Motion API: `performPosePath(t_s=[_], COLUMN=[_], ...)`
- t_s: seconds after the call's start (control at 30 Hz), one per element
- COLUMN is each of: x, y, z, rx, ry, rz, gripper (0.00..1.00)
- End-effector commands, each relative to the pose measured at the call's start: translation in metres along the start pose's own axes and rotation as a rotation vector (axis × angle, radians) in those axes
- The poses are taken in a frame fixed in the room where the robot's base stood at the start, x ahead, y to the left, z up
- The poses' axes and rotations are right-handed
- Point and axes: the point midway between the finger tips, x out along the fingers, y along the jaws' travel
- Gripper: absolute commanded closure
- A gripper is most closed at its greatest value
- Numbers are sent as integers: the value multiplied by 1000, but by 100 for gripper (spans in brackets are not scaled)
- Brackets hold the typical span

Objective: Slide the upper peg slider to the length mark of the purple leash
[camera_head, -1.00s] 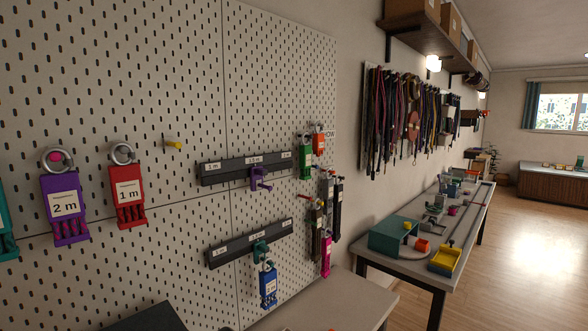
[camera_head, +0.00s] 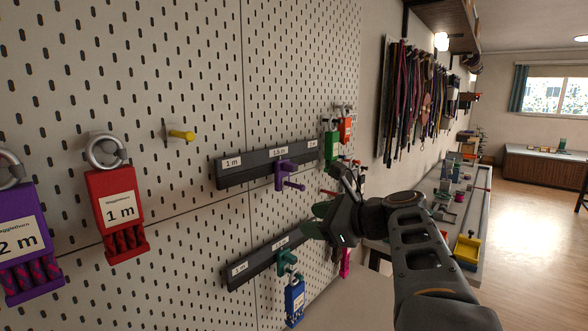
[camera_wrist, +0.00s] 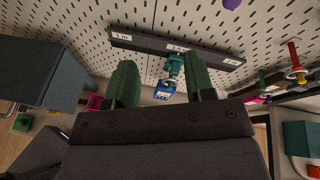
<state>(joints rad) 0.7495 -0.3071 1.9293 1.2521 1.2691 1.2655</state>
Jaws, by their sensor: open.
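The upper peg slider (camera_head: 285,174) is purple, with a peg sticking out, and sits on the upper dark rail (camera_head: 243,172) near its 1.5 m mark. A purple piece (camera_wrist: 231,3), probably this slider, shows at the top edge of the wrist view. The purple leash (camera_head: 28,243) hangs at the far left and its tag reads 2 m. The rail's right-end label (camera_head: 312,143) is too small to read surely. My gripper (camera_head: 326,197) is open and empty, right of and below the purple slider, apart from it. Its green fingers (camera_wrist: 162,80) spread in the wrist view.
A lower rail (camera_head: 250,266) carries a teal slider (camera_head: 287,262) with a blue tagged leash (camera_head: 294,300) below it. A red 1 m leash (camera_head: 120,210) and yellow peg (camera_head: 181,135) are to the left. Green (camera_head: 331,146) and orange (camera_head: 345,130) items hang just beyond the upper rail.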

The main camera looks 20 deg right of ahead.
Motion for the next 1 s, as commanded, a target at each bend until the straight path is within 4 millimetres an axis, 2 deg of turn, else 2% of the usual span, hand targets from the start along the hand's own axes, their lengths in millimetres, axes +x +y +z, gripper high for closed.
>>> performPosePath(t_s=[0.03, 0.1, 0.2, 0.3, 0.37, 0.47, 0.8, 1.0], x=[-14, -30, -48, -55, -53, -41, 21, 49], y=[-18, -37, -55, -64, -68, -71, -83, -89], z=[9, 22, 35, 44, 48, 54, 71, 79], rx=[86, 191, 290, 342, 358, 367, 366, 364], ry=[-57, -139, -227, -279, -296, -304, -302, -301], rz=[-49, -94, -129, -143, -144, -142, -141, -144], gripper=[51, 51, 51, 51, 51, 51, 51, 51])
